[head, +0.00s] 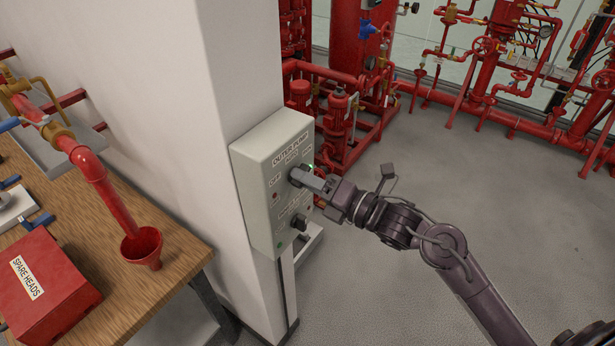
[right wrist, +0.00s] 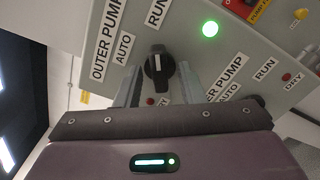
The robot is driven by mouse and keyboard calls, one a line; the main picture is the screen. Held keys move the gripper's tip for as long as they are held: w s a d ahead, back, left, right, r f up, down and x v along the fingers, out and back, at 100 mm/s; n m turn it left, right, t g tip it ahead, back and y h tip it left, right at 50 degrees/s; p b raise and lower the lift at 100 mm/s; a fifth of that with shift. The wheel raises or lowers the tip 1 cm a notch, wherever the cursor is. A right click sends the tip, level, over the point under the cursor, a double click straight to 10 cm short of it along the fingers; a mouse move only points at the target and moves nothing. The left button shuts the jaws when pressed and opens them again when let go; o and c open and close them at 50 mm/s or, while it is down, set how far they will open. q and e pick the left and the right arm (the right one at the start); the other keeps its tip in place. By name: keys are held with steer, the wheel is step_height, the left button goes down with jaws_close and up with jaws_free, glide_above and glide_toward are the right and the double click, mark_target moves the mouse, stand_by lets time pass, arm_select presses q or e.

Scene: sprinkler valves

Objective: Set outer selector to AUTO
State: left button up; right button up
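The grey control panel (head: 256,190), headed OUTER PUMP, is fixed to the white pillar in the head view. The outer selector is a black knob (right wrist: 158,66) in the right wrist view, with a white mark on it; AUTO and RUN labels are printed near it. I cannot tell exactly which label it points to. My right gripper (head: 303,178) is at this upper knob and hides most of it in the head view. In the right wrist view its fingers (right wrist: 159,88) are spread on either side of the knob, with apparent gaps. My left gripper is out of view.
A green lamp (right wrist: 210,29) is lit near RUN. A second black knob (head: 299,222) sits lower on the panel. A wooden bench (head: 160,275) with a red SPARE HEADS box (head: 50,285) stands left. Red pumps and pipes (head: 340,120) stand behind. Grey floor is clear at right.

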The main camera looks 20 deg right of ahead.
steer(key=shift+c, duration=0.2)
jaws_close()
steer(key=n+b, duration=0.3)
steer(key=b, duration=0.2)
stand_by(0.5)
steer(key=shift+n, duration=0.3)
